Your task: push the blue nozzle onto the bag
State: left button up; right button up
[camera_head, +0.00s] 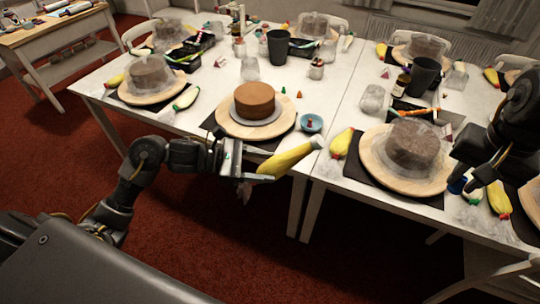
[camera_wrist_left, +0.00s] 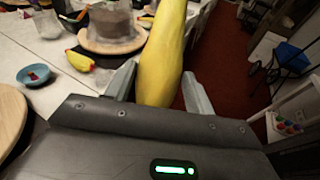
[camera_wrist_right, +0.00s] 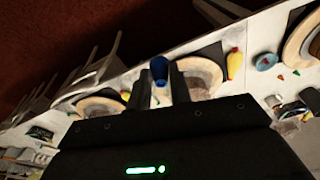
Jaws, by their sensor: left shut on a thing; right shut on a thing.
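A yellow piping bag (camera_head: 290,158) with a pale tip is held by my left gripper (camera_head: 247,172) over the front table edge. Its tip points up and right in the head view. In the left wrist view the bag (camera_wrist_left: 163,55) stands between both fingers. My right gripper (camera_head: 474,184) is at the right, above the right table. It is shut on a small blue nozzle (camera_head: 456,186). The nozzle (camera_wrist_right: 158,70) shows between the fingertips in the right wrist view. The nozzle and the held bag are well apart.
A brown cake (camera_head: 256,100) stands on a turntable (camera_head: 231,122) behind the held bag. A blue bowl (camera_head: 311,124) and another yellow bag (camera_head: 341,143) lie nearby. A covered cake (camera_head: 411,146) stands between my grippers. Red floor (camera_head: 255,240) is clear in front of the tables.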

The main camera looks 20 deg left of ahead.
aim_at(272, 165)
pick_arm(q)
jog(key=d+r+h, duration=0.1)
jog(key=d+r+n+g+h+p, duration=0.1)
jog(key=d, duration=0.1)
jog(key=shift+w, duration=0.15)
pick_arm(e)
notch_tip(272, 165, up, 3)
jog(key=shift+f, duration=0.2)
pick_arm(q)
jog(key=shift+d+g, duration=0.1)
jog(key=shift+g, duration=0.2)
pick_arm(e)
jog(key=shift+a, duration=0.1)
pick_arm(q)
jog(key=shift+f+h, duration=0.15)
jog(key=shift+h, duration=0.15)
pick_arm(e)
jog(key=shift+a, duration=0.1)
